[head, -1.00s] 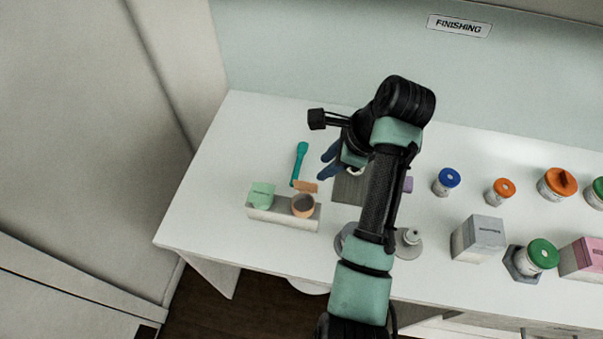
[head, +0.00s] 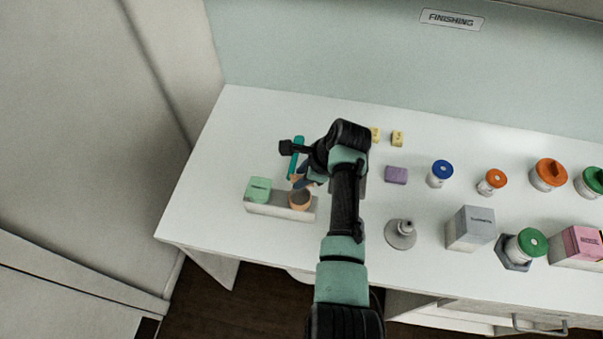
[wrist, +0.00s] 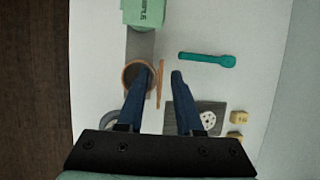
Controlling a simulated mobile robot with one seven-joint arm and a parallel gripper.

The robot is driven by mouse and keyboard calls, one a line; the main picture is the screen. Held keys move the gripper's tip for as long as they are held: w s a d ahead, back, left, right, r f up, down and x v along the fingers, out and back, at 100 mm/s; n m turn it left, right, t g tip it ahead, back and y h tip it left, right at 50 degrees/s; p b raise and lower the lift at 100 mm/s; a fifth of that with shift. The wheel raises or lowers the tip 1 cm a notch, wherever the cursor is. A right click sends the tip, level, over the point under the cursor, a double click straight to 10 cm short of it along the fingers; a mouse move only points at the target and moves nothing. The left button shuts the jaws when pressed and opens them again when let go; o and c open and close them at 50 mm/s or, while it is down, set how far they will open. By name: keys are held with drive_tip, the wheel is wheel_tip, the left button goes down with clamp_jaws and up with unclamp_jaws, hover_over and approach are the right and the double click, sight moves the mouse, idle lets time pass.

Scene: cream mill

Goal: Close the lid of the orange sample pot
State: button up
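The orange sample pot (head: 300,203) sits at the right end of a pale grey block (head: 262,209). In the wrist view, the pot (wrist: 127,77) has a dark open mouth, and its lid (wrist: 160,84) stands up on edge at the rim. In the head view, my arm partly hides the lid.
A teal spoon (wrist: 207,59) lies behind the pots. A grey mat (wrist: 180,119) with a white holed disc (wrist: 208,119) lies to the right. Yellow cubes (head: 397,139), a purple block (head: 396,175), a grey cone-shaped piece (head: 401,234) and several lidded jars stand further right.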

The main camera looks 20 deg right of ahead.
clamp_jaws()
idle(1.4)
